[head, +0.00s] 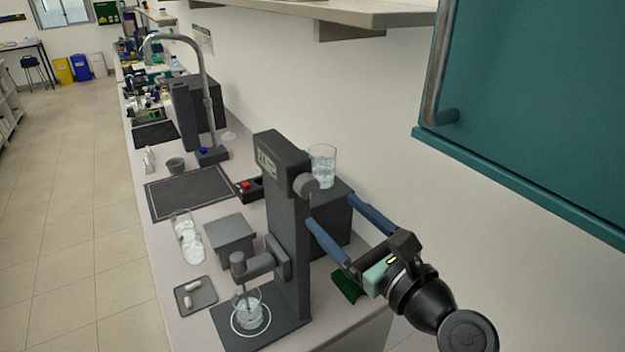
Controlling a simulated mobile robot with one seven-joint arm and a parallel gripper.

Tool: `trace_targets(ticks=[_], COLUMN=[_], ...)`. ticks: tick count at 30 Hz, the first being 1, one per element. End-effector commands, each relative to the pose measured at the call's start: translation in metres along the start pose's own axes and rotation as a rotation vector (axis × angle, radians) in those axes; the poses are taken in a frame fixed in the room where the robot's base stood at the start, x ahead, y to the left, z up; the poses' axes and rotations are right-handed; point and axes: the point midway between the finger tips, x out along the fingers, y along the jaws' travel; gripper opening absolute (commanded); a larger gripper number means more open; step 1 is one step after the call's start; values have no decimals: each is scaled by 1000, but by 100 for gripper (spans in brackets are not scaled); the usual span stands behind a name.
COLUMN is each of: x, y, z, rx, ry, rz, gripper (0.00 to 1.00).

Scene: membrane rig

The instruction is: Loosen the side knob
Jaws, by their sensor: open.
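The rig's dark column (286,215) stands on a flat base plate near the bench's front end. The side knob (306,185), a round grey knob, sits on the upper right side of the column, below its display head (281,152). My gripper (332,209) reaches in from the right with its two blue fingers apart and nothing seen between them. Its fingertips appear just below and right of the knob in the picture; the exact gap in depth cannot be told. A side arm (262,264) on the column carries a rod down into a beaker (249,311) with clear liquid.
A beaker of liquid (322,165) stands on a dark box (335,215) behind the column, close to my fingers. A teal cabinet (540,100) hangs at upper right. A grey block (231,240) and small tray (196,296) lie left. A dark mat (190,192) is bare.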

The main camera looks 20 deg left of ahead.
Motion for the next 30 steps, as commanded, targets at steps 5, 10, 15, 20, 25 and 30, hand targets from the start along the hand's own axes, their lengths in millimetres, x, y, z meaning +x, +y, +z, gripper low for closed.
trace_targets(ticks=[5,10,15,20,25,30], x=[40,68,82,86,86,86], y=[0,0,0,0,0,0], z=[4,3,1,0,0,0], rx=[-1,-2,-3,-4,-4,-3], ry=[3,2,1,1,1,1], rz=[2,0,-1,-2,-2,-2], gripper=[82,82,82,82,82,55])
